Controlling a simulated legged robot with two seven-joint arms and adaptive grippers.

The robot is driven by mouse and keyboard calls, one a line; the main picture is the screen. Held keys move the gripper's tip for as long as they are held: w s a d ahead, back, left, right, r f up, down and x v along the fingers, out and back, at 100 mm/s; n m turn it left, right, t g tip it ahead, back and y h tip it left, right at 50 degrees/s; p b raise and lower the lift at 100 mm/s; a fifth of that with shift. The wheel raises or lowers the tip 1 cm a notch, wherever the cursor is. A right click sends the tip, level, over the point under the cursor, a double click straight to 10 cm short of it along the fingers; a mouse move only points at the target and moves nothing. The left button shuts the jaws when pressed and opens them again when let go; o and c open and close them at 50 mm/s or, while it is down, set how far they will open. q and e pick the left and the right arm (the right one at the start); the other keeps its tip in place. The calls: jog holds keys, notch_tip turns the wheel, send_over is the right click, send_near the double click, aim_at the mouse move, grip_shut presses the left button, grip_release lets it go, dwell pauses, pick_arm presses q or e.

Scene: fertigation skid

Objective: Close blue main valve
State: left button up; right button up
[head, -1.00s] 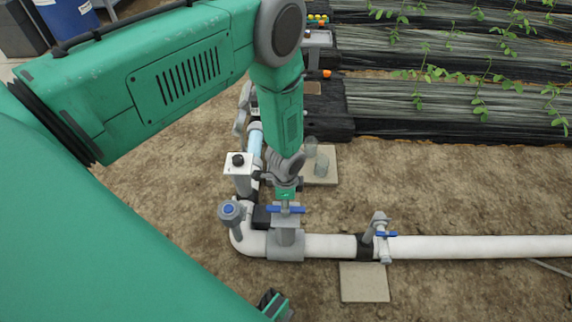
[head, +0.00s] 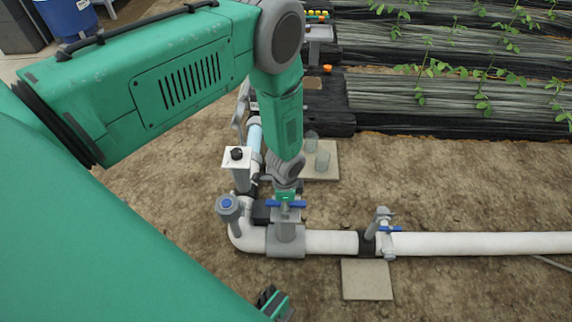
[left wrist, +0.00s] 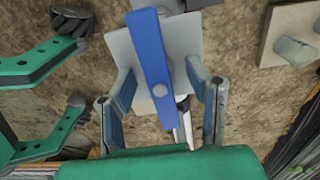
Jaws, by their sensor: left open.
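The blue main valve handle (head: 286,203) is a flat blue bar on a grey valve body (head: 286,233) that stands on the white pipe. In the head view the bar lies left to right, along the pipe run. In the left wrist view the blue handle (left wrist: 153,62) runs nearly top to bottom with a round bolt on it. My left gripper (head: 286,192) is just behind and above the handle. Its open fingers (left wrist: 162,78) stand on either side of the bar, with a gap on both sides. Actual contact cannot be told.
A smaller blue-handled valve (head: 387,229) stands to the right on the white pipe (head: 480,244). A grey blue-capped fitting (head: 228,204) and a white box (head: 237,157) stand close on the left. Bare soil lies in front. Black-covered plant beds (head: 450,100) lie behind.

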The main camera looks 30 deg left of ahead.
pick_arm(q)
grip_shut()
jog(key=m, duration=0.4)
jog(key=shift+m, duration=0.3)
jog(key=m, duration=0.4)
jog(key=shift+m, duration=0.4)
jog(key=m+b, duration=0.1)
jog(key=m, duration=0.3)
jog(key=shift+m, duration=0.4)
jog(key=m, duration=0.5)
jog(key=shift+o, duration=0.3)
grip_release()
